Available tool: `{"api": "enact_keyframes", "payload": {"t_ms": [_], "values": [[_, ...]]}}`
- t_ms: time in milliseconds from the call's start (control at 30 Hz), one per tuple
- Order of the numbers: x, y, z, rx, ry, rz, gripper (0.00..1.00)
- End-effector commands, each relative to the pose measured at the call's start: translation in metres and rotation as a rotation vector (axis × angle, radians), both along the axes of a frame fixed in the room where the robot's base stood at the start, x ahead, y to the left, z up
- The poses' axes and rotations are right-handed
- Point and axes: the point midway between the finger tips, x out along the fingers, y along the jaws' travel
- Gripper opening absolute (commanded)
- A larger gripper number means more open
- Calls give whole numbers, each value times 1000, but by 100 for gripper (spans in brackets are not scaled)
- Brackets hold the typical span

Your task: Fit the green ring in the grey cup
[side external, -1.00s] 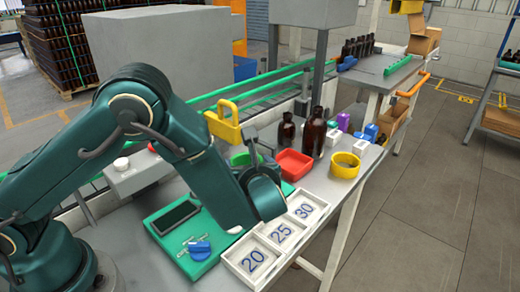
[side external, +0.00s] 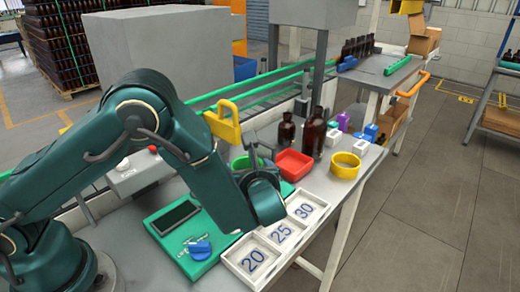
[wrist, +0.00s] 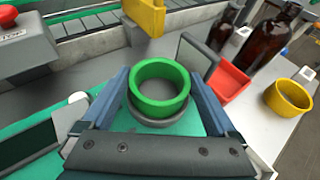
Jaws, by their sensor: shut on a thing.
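The green ring (wrist: 160,107) is between the two blue-grey fingers of my gripper (wrist: 159,78) in the wrist view. My gripper is shut on it. The grey cup (wrist: 160,123) shows as a grey rim just below the ring's near side, and the two look roughly lined up. I cannot tell whether the ring is inside the cup or still above it. In the side view the green ring (side external: 240,163) shows partly behind my wrist. The cup and most of my gripper are hidden there.
A red tray (side external: 294,164) and a yellow bowl (side external: 345,171) stand to the right, with brown bottles (side external: 314,135) behind. A yellow block-like piece (side external: 222,124) stands at the back. A white numbered tray (side external: 262,250) and a green mat (side external: 160,226) lie in front.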

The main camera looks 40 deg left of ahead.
Motion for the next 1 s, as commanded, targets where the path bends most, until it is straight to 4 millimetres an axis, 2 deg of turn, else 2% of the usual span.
{"api": "enact_keyframes", "payload": {"t_ms": [1000], "values": [[0,0,-10,0,0,0,39]]}}
